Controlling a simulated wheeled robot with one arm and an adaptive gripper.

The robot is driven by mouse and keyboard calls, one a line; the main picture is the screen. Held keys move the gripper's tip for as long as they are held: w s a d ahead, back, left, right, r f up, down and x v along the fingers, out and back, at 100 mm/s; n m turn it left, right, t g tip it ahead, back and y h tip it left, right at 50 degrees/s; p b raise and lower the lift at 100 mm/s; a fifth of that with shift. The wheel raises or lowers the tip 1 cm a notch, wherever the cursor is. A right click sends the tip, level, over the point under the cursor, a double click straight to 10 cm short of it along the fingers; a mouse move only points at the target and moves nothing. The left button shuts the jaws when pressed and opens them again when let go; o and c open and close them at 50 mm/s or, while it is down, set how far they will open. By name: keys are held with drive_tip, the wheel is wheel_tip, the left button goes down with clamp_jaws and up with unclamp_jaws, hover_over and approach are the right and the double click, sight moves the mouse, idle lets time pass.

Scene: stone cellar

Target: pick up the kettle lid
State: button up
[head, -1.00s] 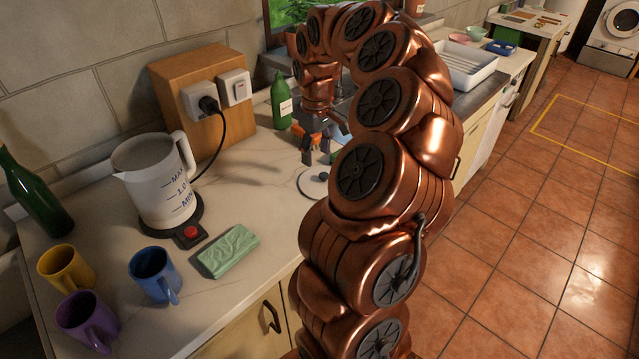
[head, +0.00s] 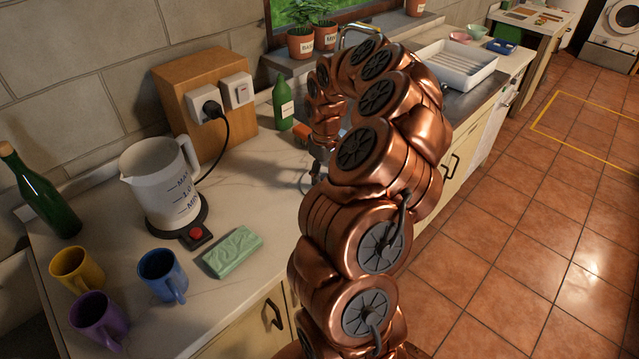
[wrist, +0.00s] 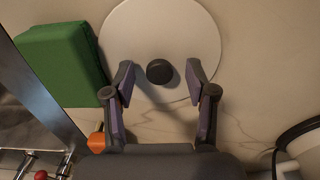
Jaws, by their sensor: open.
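The kettle lid is a pale round disc (wrist: 190,30) with a dark knob (wrist: 159,71), lying on the counter in the wrist view. My gripper (wrist: 158,78) is open, with one finger on each side of the knob and a gap on both sides. In the head view my arm hides most of the lid; only a sliver of its left edge (head: 304,184) shows. The white kettle (head: 160,185) stands lidless on its dark base at the left.
A green block (wrist: 62,65) lies close beside the lid in the wrist view. A green bottle (head: 283,105) stands behind my gripper.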

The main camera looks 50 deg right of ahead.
drive_tip(key=shift+f, duration=0.1)
drive_tip(key=shift+c, duration=0.4)
clamp_jaws()
